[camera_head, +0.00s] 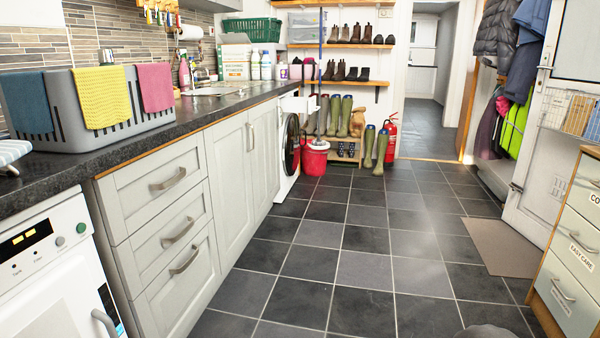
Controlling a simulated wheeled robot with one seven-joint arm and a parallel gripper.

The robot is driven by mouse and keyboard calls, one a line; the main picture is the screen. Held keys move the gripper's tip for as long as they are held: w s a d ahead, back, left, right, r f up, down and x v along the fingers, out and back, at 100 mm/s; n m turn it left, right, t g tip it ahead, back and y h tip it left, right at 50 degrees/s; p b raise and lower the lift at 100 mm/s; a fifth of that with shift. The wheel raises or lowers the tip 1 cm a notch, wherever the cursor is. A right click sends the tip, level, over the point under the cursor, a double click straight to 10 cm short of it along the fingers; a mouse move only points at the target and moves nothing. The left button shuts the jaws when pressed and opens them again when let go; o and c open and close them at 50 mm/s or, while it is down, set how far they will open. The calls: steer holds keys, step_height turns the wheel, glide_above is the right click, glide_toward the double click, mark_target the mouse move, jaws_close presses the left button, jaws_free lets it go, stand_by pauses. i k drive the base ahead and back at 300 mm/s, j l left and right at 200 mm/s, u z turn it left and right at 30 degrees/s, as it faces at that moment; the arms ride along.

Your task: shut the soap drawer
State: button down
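The white washing machine (282,168) stands under the far end of the worktop, facing the aisle. Its round dark-rimmed door (292,144) shows at a steep angle and appears swung out. A white soap drawer (299,104) juts out from the upper front of the machine, just below worktop height, so it appears pulled open. It is small and far off, so its inside and exact travel cannot be made out. My gripper is not in view.
A red bucket (314,160) with a mop stands on the floor beside the machine. Green wellies (376,147) stand past it. Grey cabinets (233,180) line the left, labelled drawers (573,255) the right. The tiled floor (345,235) between is clear, with a brown mat (502,247) at right.

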mark_target(296, 104)
steer(key=i, duration=2.25)
steer(key=i+j, duration=0.1)
steer(key=i, duration=2.15)
steer(key=l+z, duration=0.05)
steer(key=l, duration=0.05)
